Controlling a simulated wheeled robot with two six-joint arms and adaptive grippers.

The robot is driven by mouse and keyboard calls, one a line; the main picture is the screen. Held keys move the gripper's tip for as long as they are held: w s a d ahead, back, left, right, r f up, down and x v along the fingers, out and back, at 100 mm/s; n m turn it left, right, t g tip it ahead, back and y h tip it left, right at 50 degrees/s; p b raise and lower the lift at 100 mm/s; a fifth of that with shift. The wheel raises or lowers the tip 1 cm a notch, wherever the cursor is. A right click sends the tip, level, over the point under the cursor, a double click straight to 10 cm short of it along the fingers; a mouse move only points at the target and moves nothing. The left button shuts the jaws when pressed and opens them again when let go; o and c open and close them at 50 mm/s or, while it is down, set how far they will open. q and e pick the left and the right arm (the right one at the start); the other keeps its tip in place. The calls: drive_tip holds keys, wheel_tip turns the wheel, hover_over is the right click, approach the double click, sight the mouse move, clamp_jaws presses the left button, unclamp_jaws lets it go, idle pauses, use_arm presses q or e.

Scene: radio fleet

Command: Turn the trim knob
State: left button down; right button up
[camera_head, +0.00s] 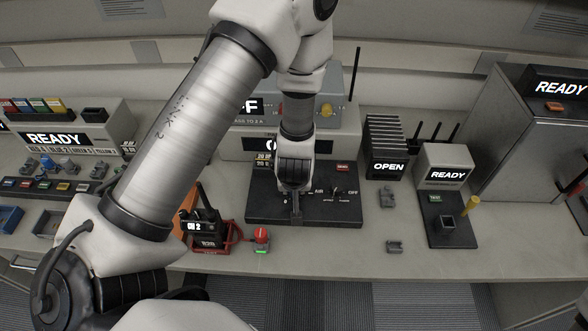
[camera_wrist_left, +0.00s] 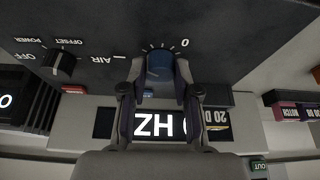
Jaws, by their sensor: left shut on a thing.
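The trim knob is a blue knob (camera_wrist_left: 160,66) on a dark panel, with tick marks around it and a "0" beside it in the left wrist view. My left gripper (camera_wrist_left: 158,76) is shut on it, one finger on each side. In the head view my left gripper (camera_head: 295,211) reaches down to the front left of the black panel (camera_head: 345,211) and hides the knob. A second, black knob (camera_wrist_left: 62,64) near "OFF", "POWER" and "OFFSET" stands apart from the fingers. A display (camera_wrist_left: 158,125) shows "HZ" upside down; its number is largely hidden.
A rack marked "OPEN" (camera_head: 388,168) and a box marked "READY" (camera_head: 447,174) are to the right. Bare table lies around the small grey block (camera_head: 394,246).

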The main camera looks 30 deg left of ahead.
use_arm(q)
drive_tip(key=shift+w+r, duration=0.15)
drive_tip(key=shift+w, duration=0.05)
drive_tip(key=c, duration=1.1)
unclamp_jaws()
drive_tip(key=shift+o, duration=1.3)
drive_tip(key=shift+s, duration=0.1)
drive_tip(key=v, duration=1.1)
drive_tip(key=shift+s+r, duration=0.15)
drive_tip(key=shift+r, duration=0.2)
drive_tip(key=shift+d, duration=0.1)
